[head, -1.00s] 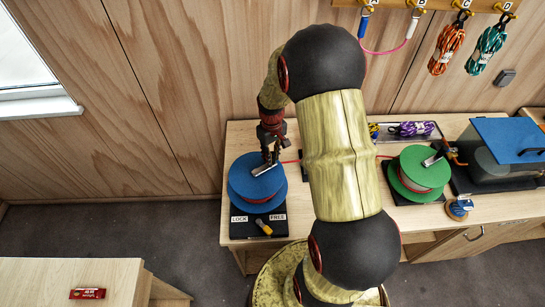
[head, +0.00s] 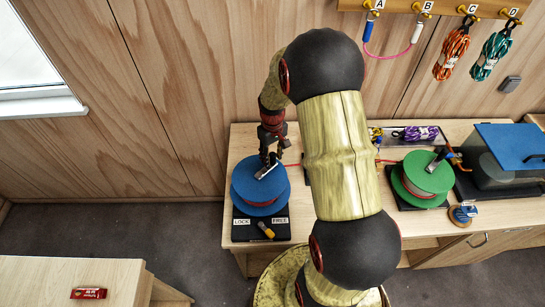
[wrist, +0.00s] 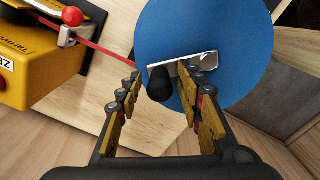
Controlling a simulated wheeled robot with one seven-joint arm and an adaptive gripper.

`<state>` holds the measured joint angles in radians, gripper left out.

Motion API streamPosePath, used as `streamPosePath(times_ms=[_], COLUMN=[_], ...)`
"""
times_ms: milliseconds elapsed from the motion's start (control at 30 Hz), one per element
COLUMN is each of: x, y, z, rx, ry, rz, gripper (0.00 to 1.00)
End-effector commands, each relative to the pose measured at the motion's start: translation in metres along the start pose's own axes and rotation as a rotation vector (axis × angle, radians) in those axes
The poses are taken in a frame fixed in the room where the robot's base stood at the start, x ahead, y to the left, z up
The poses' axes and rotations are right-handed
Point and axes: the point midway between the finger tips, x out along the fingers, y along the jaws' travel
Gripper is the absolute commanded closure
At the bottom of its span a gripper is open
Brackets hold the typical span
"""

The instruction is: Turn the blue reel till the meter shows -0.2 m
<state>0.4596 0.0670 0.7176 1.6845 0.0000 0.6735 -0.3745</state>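The blue reel (head: 248,200) stands on a black base at the left end of the bench, with a metal crank plate on top. In the wrist view the blue reel (wrist: 215,25) carries a black crank knob (wrist: 160,86). My gripper (head: 270,160) is over the reel's top. In the wrist view my gripper (wrist: 158,90) has its fingers apart on either side of the knob; a gap shows on the left, and contact on the right is unclear. A yellow box (wrist: 40,62), perhaps the meter, sits beside the red line; no reading is visible.
A yellow lever (head: 266,231) lies between the LOCK and FREE labels, nearer FREE. A red line runs right, behind my arm, toward a green reel (head: 425,178). A blue-lidded case (head: 512,145) stands farther right. Coiled ropes (head: 453,53) hang on the wall.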

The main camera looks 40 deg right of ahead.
Motion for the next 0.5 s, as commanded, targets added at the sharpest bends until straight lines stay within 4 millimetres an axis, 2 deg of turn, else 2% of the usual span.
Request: streamPosePath(times_ms=[333, 500], x=[-0.001, -0.017], y=[0.0, 0.001], z=[0.0, -0.002], rx=[0.0, 0.0], ry=[0.001, 0.005], rz=[0.001, 0.002], gripper=[0.59, 0.59])
